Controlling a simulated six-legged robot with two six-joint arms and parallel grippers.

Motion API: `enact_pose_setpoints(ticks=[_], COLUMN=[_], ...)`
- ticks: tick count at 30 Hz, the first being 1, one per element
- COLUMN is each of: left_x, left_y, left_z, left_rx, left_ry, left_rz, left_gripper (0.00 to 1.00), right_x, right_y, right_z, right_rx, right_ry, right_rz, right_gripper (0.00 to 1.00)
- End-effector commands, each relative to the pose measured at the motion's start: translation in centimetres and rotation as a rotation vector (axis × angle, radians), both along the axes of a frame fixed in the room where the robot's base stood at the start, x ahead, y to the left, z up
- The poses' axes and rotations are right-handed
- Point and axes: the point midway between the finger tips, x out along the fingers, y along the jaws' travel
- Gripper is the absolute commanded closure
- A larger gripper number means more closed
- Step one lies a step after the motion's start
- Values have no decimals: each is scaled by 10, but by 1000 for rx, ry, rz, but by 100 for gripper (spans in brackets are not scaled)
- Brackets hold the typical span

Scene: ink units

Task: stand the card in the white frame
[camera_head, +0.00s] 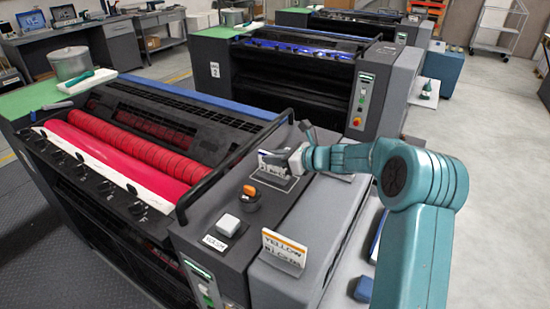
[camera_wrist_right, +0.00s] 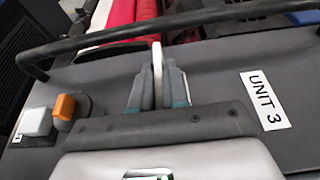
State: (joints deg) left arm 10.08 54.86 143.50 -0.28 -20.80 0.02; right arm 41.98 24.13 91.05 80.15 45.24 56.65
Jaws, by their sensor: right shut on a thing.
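My right gripper (camera_head: 292,160) is shut on the card (camera_head: 272,160), a thin pale panel, above the top of the near dark grey machine. In the wrist view the fingers (camera_wrist_right: 157,95) pinch the card (camera_wrist_right: 157,72), seen edge-on and upright. A white frame outline (camera_head: 275,181) shows on the machine top just below the card. I cannot tell whether the card touches it. My left gripper is not in view.
A white sign reading YELLOW (camera_head: 284,252) stands near the machine's front. An orange knob (camera_head: 250,190) and a white button block (camera_head: 228,224) are left of the gripper. A black rail (camera_head: 238,158) runs beside it. A UNIT 3 label (camera_wrist_right: 265,100) lies right of the fingers.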

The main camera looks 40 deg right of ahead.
Motion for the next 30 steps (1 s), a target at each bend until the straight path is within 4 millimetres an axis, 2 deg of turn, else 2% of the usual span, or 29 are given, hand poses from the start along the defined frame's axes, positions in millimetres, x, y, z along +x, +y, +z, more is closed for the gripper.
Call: enact_pose_setpoints(ticks=[3, 4, 6, 17, 20, 30], left_x=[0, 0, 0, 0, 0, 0], left_y=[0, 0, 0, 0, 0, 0], left_z=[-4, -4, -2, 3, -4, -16], left_rx=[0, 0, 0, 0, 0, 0], left_ry=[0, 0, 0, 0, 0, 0], left_rz=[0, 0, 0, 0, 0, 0], left_gripper=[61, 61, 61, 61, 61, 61], right_x=[0, 0, 0, -1, -14, -84], right_y=[0, 0, 0, 0, -6, -25], right_z=[-4, -4, -2, 3, 5, 31], right_rx=[0, 0, 0, 0, -3, -3], right_ry=[0, 0, 0, 0, -1, 0], right_rz=[0, 0, 0, -1, -3, -4], right_gripper=[100, 84, 61, 61, 61, 61])
